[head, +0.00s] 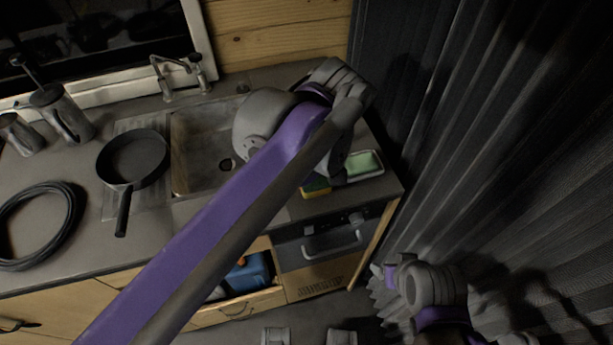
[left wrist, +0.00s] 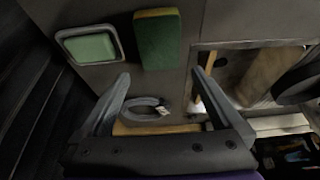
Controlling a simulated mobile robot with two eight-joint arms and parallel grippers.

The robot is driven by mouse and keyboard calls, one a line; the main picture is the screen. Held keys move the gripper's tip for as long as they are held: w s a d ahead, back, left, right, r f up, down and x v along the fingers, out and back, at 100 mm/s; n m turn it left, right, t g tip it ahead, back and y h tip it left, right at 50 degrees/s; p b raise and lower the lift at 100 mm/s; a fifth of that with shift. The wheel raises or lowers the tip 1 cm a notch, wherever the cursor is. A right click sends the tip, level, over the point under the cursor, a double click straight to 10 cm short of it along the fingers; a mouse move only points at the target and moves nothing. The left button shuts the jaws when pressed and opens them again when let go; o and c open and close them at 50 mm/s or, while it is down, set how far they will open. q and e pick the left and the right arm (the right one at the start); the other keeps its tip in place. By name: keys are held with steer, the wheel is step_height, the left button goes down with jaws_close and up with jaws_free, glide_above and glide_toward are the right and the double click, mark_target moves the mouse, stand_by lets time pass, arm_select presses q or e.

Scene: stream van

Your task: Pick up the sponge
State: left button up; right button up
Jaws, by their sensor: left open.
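The sponge (head: 316,189), green with a yellow edge, lies on the grey counter right of the sink; my left arm partly covers it in the head view. In the left wrist view the sponge (left wrist: 158,42) shows whole, its green face towards the camera. My left gripper (left wrist: 160,74) is open and empty. Its two fingertips stand apart, and the sponge appears just beyond them, lined up with the gap. In the head view my left arm hides most of this gripper.
A pale green block in a dish (head: 362,163) sits close beside the sponge, at the counter's right end near the dark curtain. The sink (head: 190,165), a frying pan (head: 133,160) and a coiled cable (head: 38,225) are further left. An oven handle (head: 333,247) juts out below the counter.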

arm_select(q)
steer(key=shift+x, duration=1.2)
steer(key=shift+s+b+x, duration=0.15)
steer(key=shift+b+x, duration=0.15)
steer(key=shift+x, duration=1.05)
steer(key=shift+s+b+x, duration=0.15)
steer(key=shift+b+x, duration=0.1)
steer(key=shift+x, duration=1.1)
steer(key=shift+d+f, duration=0.1)
steer(key=shift+f, duration=0.05)
steer(key=shift+c, duration=0.2)
steer(key=c, duration=1.2)
step_height(320, 180, up, 10)
steer(key=shift+r+p, duration=0.1)
steer(key=shift+p, duration=0.7)
steer(key=shift+c, duration=0.2)
steer(key=o, duration=0.9)
steer(key=shift+c, duration=0.2)
steer(key=c, duration=0.6)
steer(key=shift+s, duration=0.15)
